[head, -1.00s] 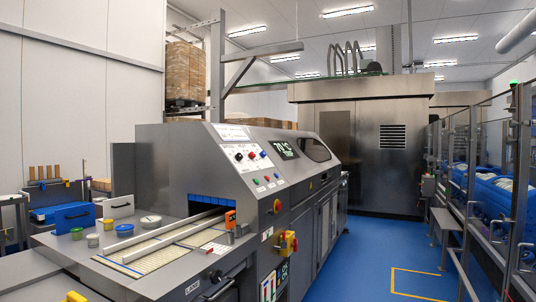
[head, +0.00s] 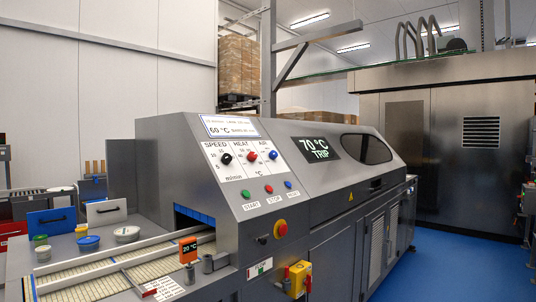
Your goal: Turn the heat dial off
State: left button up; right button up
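The heat dial is a red knob (head: 251,156) under the label HEAT on the sloped control panel (head: 243,165) of the grey machine. It sits between the black SPEED dial (head: 226,159) and the blue AIR dial (head: 273,155). Its pointer position is too small to read. A display (head: 316,148) right of the panel reads 70 °C TRIP. A sign above the dials reads 60 °C. Neither of my grippers is in view.
Green, red and blue buttons (head: 268,189) lie below the dials. A red stop button (head: 281,229) is on the front face. The conveyor (head: 110,268) with an orange 20 °C unit (head: 188,250) juts out at the left. Blue floor (head: 460,270) is clear at the right.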

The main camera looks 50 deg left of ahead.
aim_at(252, 156)
jog(key=u, duration=0.75)
jog(key=i, duration=1.5)
jog(key=u, duration=1.15)
